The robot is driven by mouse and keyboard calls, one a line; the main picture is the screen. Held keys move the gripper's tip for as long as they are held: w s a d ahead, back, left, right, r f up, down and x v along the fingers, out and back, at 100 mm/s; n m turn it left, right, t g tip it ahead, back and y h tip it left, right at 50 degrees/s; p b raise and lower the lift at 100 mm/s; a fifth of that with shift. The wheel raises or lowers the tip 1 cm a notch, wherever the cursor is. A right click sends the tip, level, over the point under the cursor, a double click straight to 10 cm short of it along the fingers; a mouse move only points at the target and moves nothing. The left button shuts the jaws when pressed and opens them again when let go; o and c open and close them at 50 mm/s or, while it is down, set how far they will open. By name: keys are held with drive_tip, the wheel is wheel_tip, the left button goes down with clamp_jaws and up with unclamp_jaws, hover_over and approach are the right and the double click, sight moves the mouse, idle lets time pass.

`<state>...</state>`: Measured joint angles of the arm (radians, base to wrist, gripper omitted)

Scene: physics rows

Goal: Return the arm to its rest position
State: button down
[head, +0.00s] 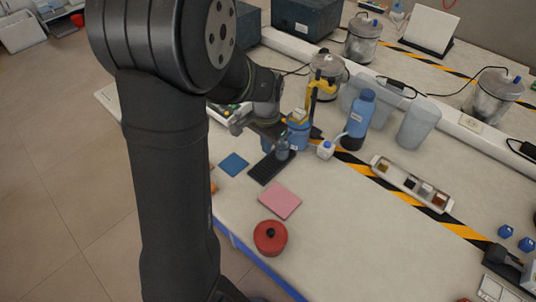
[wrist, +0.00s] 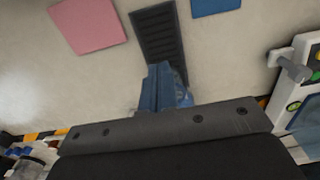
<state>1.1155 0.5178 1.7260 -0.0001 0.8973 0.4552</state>
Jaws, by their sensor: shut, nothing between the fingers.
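My arm fills the left foreground of the head view and reaches over the bench. My gripper (head: 268,128) is above the far end of a black ribbed mat (head: 271,166). In the wrist view my gripper (wrist: 160,84) appears as shut bluish fingers, with nothing between them.
A blue square (head: 233,164), pink square (head: 280,201) and red lidded pot (head: 270,237) lie near the bench's front edge. A blue bottle (head: 359,119), yellow stand (head: 318,92) and sample tray (head: 411,184) are to the right.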

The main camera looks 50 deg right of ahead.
drive_tip(key=shift+r, duration=1.3)
drive_tip(key=shift+f, duration=0.1)
hover_over(270, 166)
drive_tip(key=a, duration=0.2)
drive_tip(key=f, duration=0.8)
drive_tip(key=shift+d+f, duration=0.15)
drive_tip(key=shift+d, duration=0.1)
drive_tip(key=shift+d+f, duration=0.75)
drive_tip(key=shift+f, duration=0.15)
drive_tip(key=d, duration=0.2)
drive_tip(key=shift+d+r, duration=0.15)
drive_tip(key=shift+d, duration=0.15)
drive_tip(key=shift+a, duration=0.35)
drive_tip(key=shift+a, duration=0.15)
